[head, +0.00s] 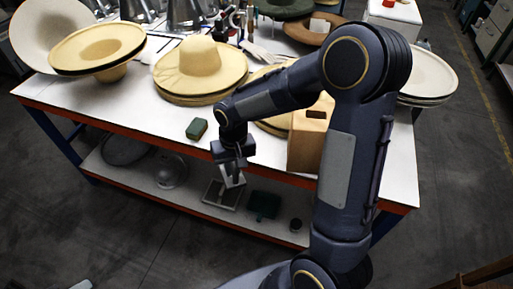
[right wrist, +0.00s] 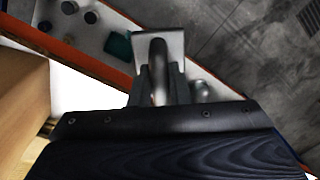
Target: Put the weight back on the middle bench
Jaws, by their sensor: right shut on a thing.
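My right gripper (head: 231,164) is shut on the handle of a grey metal weight (head: 221,196), which has a flat square base and an upright handle. The weight hangs below the jaws, just in front of the white-topped bench (head: 130,112) with the orange edge. In the right wrist view the weight (right wrist: 174,42) shows between the fingers (right wrist: 160,92). It overlaps the lower shelf in the head view; I cannot tell the exact gap. My left gripper is not in view.
Straw hats (head: 200,68) stand on the bench top, with a green block (head: 196,128) near the front edge. A wooden block (head: 306,140) stands at the right, partly behind my arm. The lower shelf holds a green item (head: 263,206) and a dark cup (head: 295,225).

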